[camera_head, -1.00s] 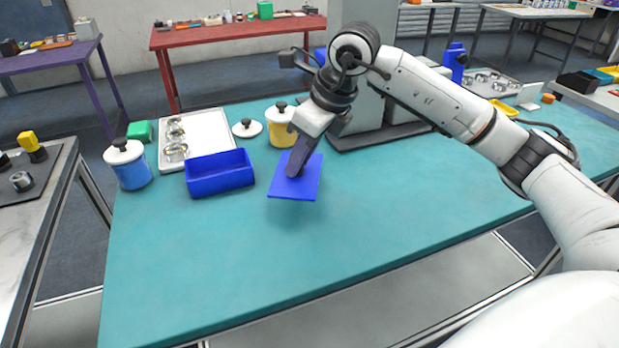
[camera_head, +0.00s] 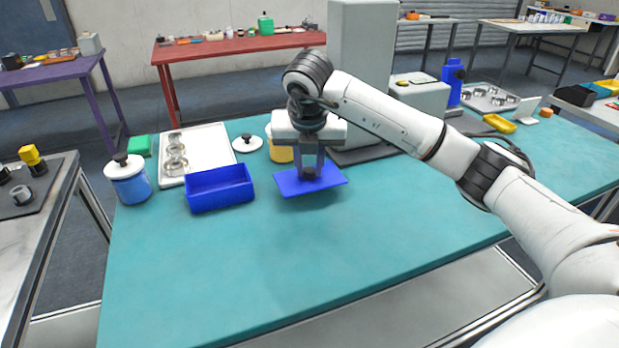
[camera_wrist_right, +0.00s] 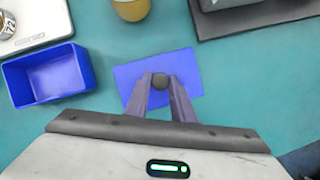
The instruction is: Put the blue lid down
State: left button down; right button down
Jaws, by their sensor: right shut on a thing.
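The blue lid (camera_head: 329,184) is a flat square plate with a dark round knob. My right gripper (camera_head: 309,173) is shut on that knob, with the lid hanging level or nearly so, seemingly a little above the teal table. In the right wrist view the lid (camera_wrist_right: 128,78) lies below the fingers (camera_wrist_right: 160,82), and its knob is between the fingertips. An open blue box (camera_head: 220,193) stands on the table to the left of the lid; it also shows in the right wrist view (camera_wrist_right: 50,98). My left gripper is not in view.
A blue canister with a white lid (camera_head: 130,184), a white tray with metal cups (camera_head: 203,143), a loose white lid (camera_head: 247,143) and a yellow canister (camera_head: 280,153) stand around the box. A grey machine (camera_head: 360,60) is behind my gripper. The front of the teal table (camera_head: 230,270) is clear.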

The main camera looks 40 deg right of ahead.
aim_at(310, 174)
notch_tip(310, 174, down, 4)
jog(key=shift+r, duration=0.25)
jog(key=c, duration=1.5)
grip_release()
jog(key=v, duration=1.2)
